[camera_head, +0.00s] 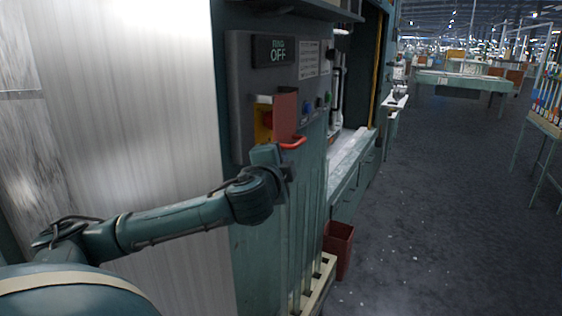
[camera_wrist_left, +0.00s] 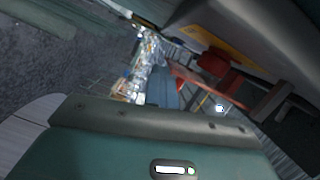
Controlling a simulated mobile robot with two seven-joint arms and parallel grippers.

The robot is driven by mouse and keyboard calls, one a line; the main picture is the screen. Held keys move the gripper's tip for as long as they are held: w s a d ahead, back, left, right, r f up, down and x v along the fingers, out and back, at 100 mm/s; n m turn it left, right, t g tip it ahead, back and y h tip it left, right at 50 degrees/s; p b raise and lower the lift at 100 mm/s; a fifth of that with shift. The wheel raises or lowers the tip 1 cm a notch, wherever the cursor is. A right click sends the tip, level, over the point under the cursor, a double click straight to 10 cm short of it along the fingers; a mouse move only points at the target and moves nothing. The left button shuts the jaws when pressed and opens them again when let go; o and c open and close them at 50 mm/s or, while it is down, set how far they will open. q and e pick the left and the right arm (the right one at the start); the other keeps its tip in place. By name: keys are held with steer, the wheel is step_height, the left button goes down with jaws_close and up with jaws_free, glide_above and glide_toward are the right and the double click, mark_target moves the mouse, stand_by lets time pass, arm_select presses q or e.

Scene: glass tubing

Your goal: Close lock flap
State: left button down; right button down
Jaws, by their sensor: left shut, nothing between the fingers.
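The red lock flap (camera_head: 286,117) is on the grey control panel and stands out from it, open. A red handle (camera_head: 293,144) is at its lower edge. To its left a yellow plate (camera_head: 262,124) with a red knob is uncovered. My left gripper (camera_head: 268,154) is shut and empty, just below the flap; I cannot tell whether it touches. In the left wrist view the flap (camera_wrist_left: 222,88) sticks out beside the yellow plate (camera_wrist_left: 228,50) and the red knob (camera_wrist_left: 211,62); the fingertips are not clear there. My right gripper is not in view.
A sign reading "RING OFF" (camera_head: 278,50) is above the flap. Blue and green buttons (camera_head: 308,107) are to its right. A dark red bin (camera_head: 339,248) and a rack of glass tubes (camera_head: 318,285) stand below. The floor (camera_head: 430,230) to the right is open.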

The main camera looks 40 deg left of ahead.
arm_select(q)
steer(key=shift+r, duration=0.6)
steer(key=b+v, duration=0.2)
steer(key=v, duration=0.5)
steer(key=shift+s+d+f, duration=0.15)
steer(key=shift+s+f, duration=0.1)
steer(key=shift+f, duration=0.25)
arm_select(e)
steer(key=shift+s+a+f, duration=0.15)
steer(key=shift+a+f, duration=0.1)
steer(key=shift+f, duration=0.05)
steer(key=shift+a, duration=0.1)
